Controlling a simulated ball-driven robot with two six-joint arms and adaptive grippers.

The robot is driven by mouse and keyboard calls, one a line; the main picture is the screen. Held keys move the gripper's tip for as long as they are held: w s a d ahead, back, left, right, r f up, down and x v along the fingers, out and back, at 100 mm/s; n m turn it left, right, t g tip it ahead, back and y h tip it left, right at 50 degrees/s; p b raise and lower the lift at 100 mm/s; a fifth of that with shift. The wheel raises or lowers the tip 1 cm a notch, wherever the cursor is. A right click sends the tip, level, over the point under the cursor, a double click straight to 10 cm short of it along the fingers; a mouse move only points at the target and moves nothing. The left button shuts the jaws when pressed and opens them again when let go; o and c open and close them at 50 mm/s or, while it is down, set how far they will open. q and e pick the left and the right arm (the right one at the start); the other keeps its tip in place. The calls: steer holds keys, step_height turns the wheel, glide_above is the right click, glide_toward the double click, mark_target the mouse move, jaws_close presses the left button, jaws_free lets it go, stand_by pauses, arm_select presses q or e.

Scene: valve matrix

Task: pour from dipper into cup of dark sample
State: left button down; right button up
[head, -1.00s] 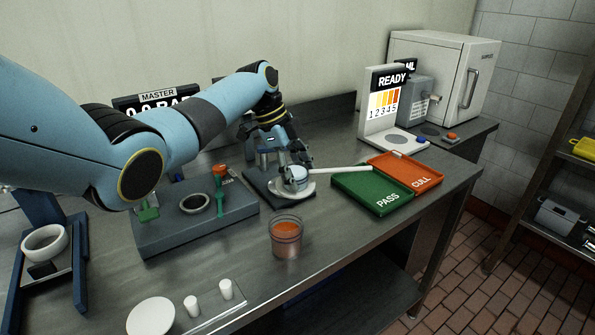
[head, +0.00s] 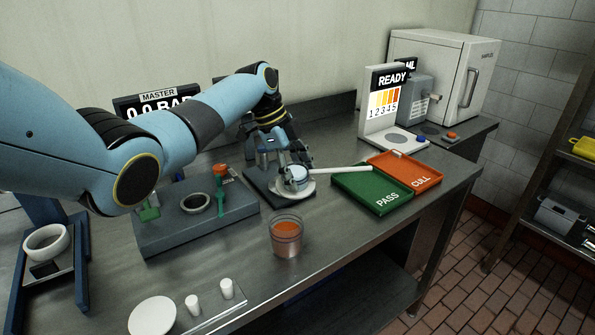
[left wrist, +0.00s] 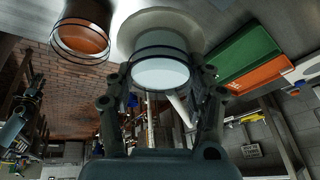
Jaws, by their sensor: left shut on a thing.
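A small clear cup (head: 297,178) with a dark rim and pale contents is at a white saucer (head: 305,191); both also show in the left wrist view, the cup (left wrist: 160,72) in front of the saucer (left wrist: 165,22). My left gripper (head: 293,160) is shut on this small cup, its fingers at either side of it. A long white handle (head: 345,169) runs right from the cup over the green tray; I take it as the dipper's, but its joint is hidden. A clear cup of orange-brown liquid (head: 286,236) stands upright in front, apart from the gripper. My right gripper is not in view.
A green PASS tray (head: 371,190) and an orange CULL tray (head: 420,172) lie right of the saucer. A grey block (head: 165,235) with a ring and a green-and-orange valve stands left. Two small white cups and a white disc (head: 152,316) lie at the front edge.

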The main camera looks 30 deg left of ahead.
arm_select(q)
steer(key=shift+s+d+r+t+y+p, duration=0.25)
steer(key=shift+s+t+p, duration=0.3)
steer(key=shift+p, duration=0.7)
stand_by(3.0)
steer(key=shift+s+d+r+m+t+y+p, duration=0.1)
steer(key=shift+s+d+m+t+y+p, duration=0.1)
steer(key=shift+s+t+p, duration=0.3)
steer(key=shift+s+d+r+m+t+y+p, duration=0.15)
steer(key=shift+s+t+p, duration=0.1)
steer(key=shift+s+p, duration=0.25)
stand_by(2.8)
